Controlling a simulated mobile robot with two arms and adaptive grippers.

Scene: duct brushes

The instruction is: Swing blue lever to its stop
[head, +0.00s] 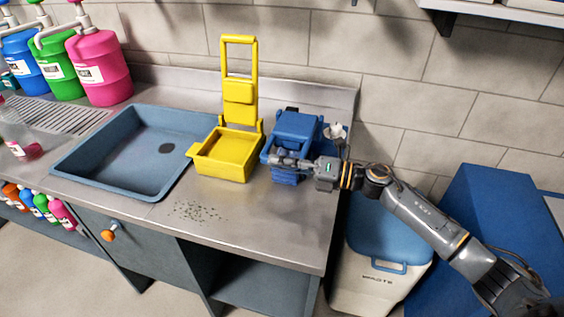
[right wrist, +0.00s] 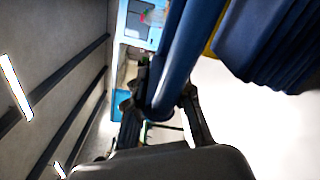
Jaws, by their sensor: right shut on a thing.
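The blue press (head: 297,126) stands on the steel counter, right of the yellow one. My right gripper (head: 274,161) is at the front of the blue press, with its arm coming in from the right. In the right wrist view the blue lever (right wrist: 180,62) is a long bar running down between the two fingers, and the gripper (right wrist: 160,115) is shut on its end. In the head view the fingers and wrist hide much of the lever, so its exact angle is hard to tell. My left gripper is not in view.
A yellow press (head: 228,155) with a raised frame stands just left of the blue one. A blue-grey sink (head: 100,185) is further left, with coloured jugs (head: 98,68) behind it. A waste bin (head: 380,270) stands right of the counter.

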